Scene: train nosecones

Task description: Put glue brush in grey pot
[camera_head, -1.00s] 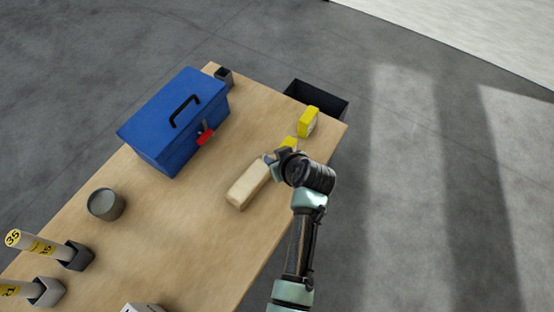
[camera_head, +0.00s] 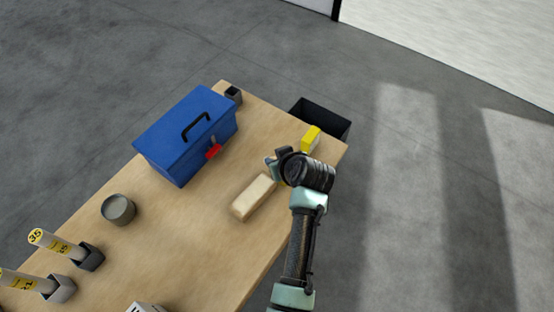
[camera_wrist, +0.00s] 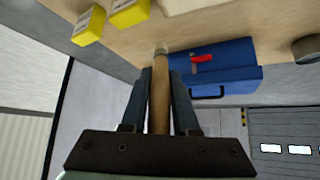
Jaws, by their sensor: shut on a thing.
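In the wrist view, my gripper (camera_wrist: 160,75) is shut on the glue brush (camera_wrist: 158,100), a wooden stick held lengthwise between the fingers. In the head view, my gripper (camera_head: 273,166) is above the table's right part, by the far end of the beige block, and the brush cannot be made out. The grey pot (camera_head: 118,209), a round dark-grey can, stands on the table's left part, well apart from my gripper. It also shows at the wrist view's right edge (camera_wrist: 307,48).
A blue toolbox (camera_head: 187,134) with a red latch stands at the table's back. A beige block (camera_head: 253,197) lies below my gripper. A yellow box (camera_head: 311,139) is near the right edge. Labelled tubes (camera_head: 50,243) stand in holders front left. Tabletop between block and pot is clear.

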